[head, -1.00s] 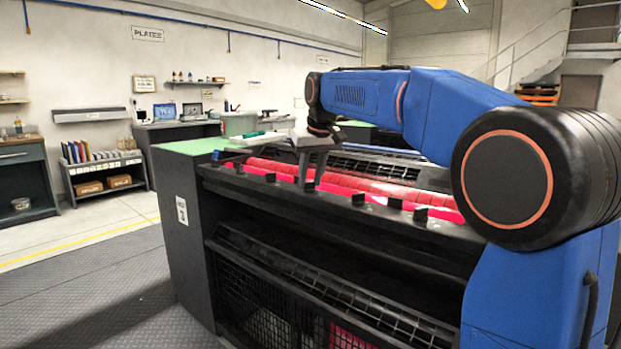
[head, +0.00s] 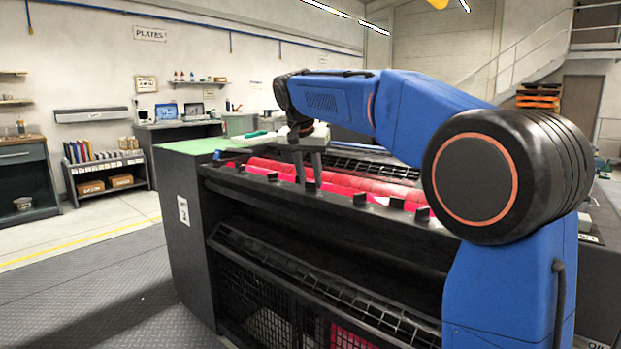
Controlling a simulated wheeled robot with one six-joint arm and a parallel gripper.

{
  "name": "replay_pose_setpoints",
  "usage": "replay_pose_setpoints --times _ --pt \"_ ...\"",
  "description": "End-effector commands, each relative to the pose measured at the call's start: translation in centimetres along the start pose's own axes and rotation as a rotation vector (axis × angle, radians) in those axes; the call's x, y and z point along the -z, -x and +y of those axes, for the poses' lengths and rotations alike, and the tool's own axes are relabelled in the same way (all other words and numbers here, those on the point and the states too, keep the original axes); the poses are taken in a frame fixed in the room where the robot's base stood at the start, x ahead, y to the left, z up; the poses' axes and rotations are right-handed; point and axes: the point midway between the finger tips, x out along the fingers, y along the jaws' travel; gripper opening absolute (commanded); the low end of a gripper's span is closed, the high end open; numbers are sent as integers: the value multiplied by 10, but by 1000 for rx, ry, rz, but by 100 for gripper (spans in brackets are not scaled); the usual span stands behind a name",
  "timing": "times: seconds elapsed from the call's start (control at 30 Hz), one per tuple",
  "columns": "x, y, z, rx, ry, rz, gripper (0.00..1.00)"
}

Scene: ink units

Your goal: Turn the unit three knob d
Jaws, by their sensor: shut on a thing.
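Unit three (head: 184,257) is a dark ink unit with a white "3" label (head: 183,210) on its end and red rollers (head: 351,182). A row of small black knobs runs along its front top edge. One knob (head: 272,176) is left of my gripper, and others (head: 359,199) are to the right. My gripper (head: 308,184) points down and its two grey fingers are shut on a knob in this row. The fingers hide most of that knob. No knob letters are readable, so I cannot tell its letter from print.
My blue arm reaches over the unit from the right and covers part of its back. A green top (head: 195,146) is at the unit's left end. A shelf with binders (head: 103,171) stands at the far left wall. The floor left of the unit is clear.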

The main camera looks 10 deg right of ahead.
Motion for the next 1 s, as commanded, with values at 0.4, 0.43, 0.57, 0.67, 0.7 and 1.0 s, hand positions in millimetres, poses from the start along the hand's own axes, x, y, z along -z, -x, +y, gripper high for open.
replay_pose_setpoints --times 0.4,0.43,0.57,0.67,0.7,1.0 --pt "0 0 -1 -34 -82 -1 6" --pt "0 0 -1 -35 -83 -1 6" --pt "0 0 -1 -35 -84 -1 6" --pt "0 0 -1 -34 -83 -1 6" --pt "0 0 -1 -34 -83 -1 6" --pt "0 0 -1 -34 -83 -1 47"
